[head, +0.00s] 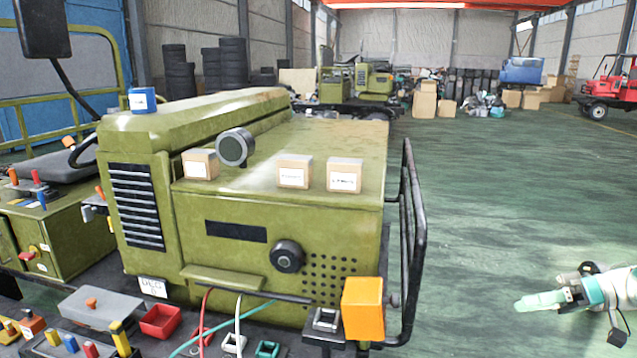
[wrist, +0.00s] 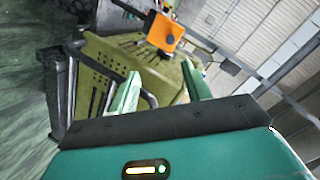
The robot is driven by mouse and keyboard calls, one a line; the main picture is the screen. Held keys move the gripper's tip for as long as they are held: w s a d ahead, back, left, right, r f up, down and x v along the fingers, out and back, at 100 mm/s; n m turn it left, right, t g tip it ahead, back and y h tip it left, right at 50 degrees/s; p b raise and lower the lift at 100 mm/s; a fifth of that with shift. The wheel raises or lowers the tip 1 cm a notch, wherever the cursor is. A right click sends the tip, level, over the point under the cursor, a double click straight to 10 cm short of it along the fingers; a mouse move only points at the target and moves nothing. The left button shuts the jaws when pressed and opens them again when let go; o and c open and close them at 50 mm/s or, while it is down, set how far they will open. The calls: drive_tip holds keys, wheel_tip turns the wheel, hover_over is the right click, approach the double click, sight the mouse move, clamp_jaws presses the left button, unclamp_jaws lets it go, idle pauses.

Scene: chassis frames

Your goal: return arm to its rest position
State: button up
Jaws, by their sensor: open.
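My gripper (head: 541,301) is at the lower right of the head view, out to the right of the green vehicle and apart from it. Its pale green fingers point left. In the wrist view my gripper (wrist: 160,90) shows two fingers spread apart with nothing between them. My arm's links behind the gripper are partly cut off by the right edge of the head view.
The olive vehicle (head: 270,240) fills the left and middle, with small boxes (head: 344,176) on top. A black rail (head: 415,240) and an orange box (head: 362,308) are on its right side. The floor (head: 500,200) between vehicle and gripper is clear.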

drive_tip(key=s+a+r+m+g+h, duration=0.1)
drive_tip(key=a+g+h, duration=0.15)
drive_tip(key=a, duration=0.65)
drive_tip(key=s+a+m+g+h, duration=0.15)
drive_tip(key=a+h, duration=0.25)
drive_tip(key=a, duration=0.5)
drive_tip(key=s+a+f+m+t+h, duration=0.2)
drive_tip(key=s+a+t+h, duration=0.4)
drive_tip(key=s+a, duration=0.5)
drive_tip(key=s+h, duration=0.2)
drive_tip(key=s, duration=0.1)
drive_tip(key=shift+a+f, duration=0.25)
drive_tip(key=shift+a, duration=0.05)
drive_tip(key=shift+w+d+m, duration=0.1)
drive_tip(key=shift+m, duration=0.15)
